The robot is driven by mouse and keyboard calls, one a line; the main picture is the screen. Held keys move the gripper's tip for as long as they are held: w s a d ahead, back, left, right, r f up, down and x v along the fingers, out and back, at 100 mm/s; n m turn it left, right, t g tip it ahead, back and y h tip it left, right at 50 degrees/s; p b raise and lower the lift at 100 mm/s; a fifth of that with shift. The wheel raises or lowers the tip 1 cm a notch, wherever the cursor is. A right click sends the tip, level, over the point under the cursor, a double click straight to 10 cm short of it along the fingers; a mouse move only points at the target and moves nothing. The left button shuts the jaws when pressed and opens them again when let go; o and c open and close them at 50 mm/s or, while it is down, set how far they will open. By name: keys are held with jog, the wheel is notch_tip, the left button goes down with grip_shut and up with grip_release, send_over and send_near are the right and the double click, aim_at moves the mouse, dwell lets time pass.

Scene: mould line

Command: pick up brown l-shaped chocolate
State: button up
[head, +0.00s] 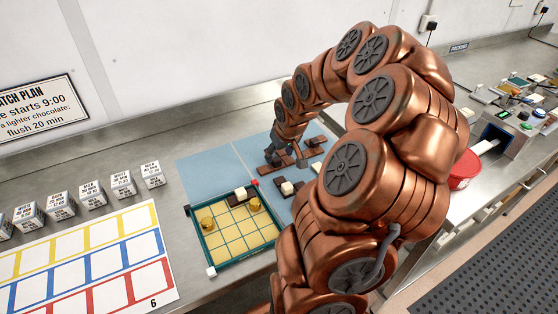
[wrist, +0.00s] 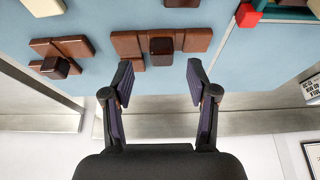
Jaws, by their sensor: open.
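A brown L-shaped chocolate (wrist: 190,40) lies flat on the blue mat in the wrist view, a row of blocks with one more block below its left end. A dark cube (wrist: 162,46) stands on the row's middle. My gripper (wrist: 160,76) is open and empty, its fingertips either side of the dark cube in the picture, just short of the row. Whether they are at the chocolate's height I cannot tell. In the head view my gripper (head: 286,151) is low over the mat, partly covering the chocolate (head: 281,160).
Another brown piece with a dark cube (wrist: 60,60) lies close on the left in the wrist view. The teal-rimmed tray (head: 198,248), holding gold and dark pieces, stands at front left in the head view. White labelled cubes (head: 92,194) line the bench further left.

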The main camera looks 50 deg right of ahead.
aim_at(276, 159)
jog(key=shift+p+x, duration=0.5)
jog(key=shift+x, duration=1.1)
jog(key=shift+a, duration=0.1)
grip_shut()
